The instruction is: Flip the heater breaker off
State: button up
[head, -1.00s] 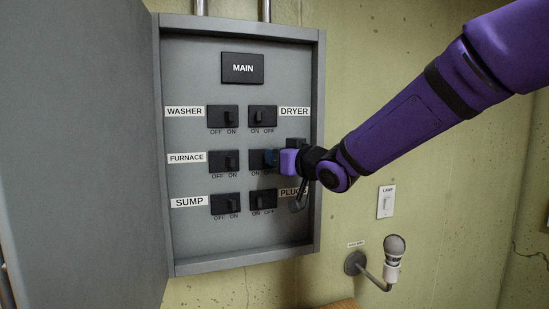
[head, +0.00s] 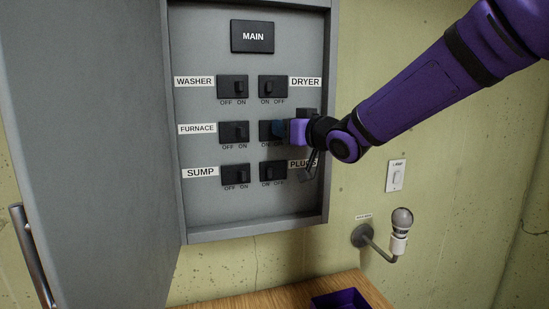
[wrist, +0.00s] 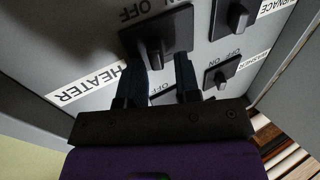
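The heater breaker (head: 266,131) is in the right column, middle row of the grey panel. My gripper (head: 279,130) is in front of it and hides its label and part of its switch in the head view. In the wrist view the HEATER label (wrist: 88,83) is readable beside the dark breaker (wrist: 178,28). The two dark fingers of my gripper (wrist: 160,66) are apart, on either side of the toggle (wrist: 157,52). I cannot tell whether they touch it, or which way the toggle leans.
Furnace (head: 233,132), dryer (head: 272,88) and plugs (head: 272,173) breakers are close by. The panel door (head: 90,130) stands open at left. A lamp switch (head: 396,176) and bulb (head: 402,220) are on the wall at right. A purple tray (head: 338,299) sits on a wooden surface below.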

jog(key=shift+a+m+t+h, duration=0.1)
jog(key=shift+m+t+h, duration=0.5)
jog(key=shift+h, duration=0.2)
